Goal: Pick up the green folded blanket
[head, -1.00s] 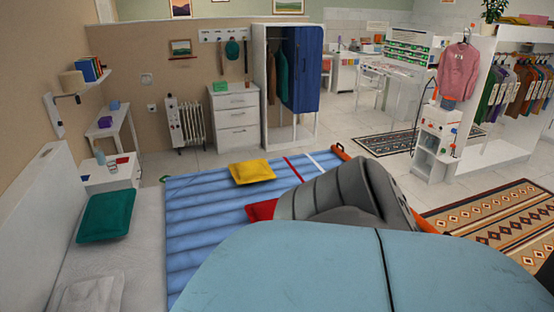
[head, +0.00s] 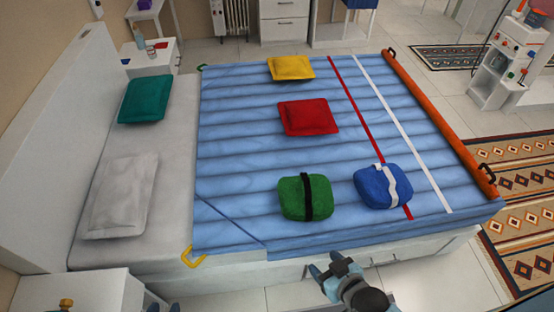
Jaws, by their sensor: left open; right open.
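The green folded blanket (head: 292,199) lies on the blue-covered bed near its front edge, with a black strap around its middle. My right gripper (head: 332,264) is low at the bottom centre, in front of the bed's near side. It is apart from the blanket, open, with nothing visible between its fingers. Only the fingertips of my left gripper (head: 166,308) show at the bottom edge, beside the near nightstand. They are open and far from the blanket.
A blue bundle with a white strap (head: 371,187) lies right of the green one. Red (head: 308,118) and yellow (head: 291,68) cushions lie behind. An orange roll (head: 437,122) runs along the right side. A white nightstand (head: 80,292) stands near left.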

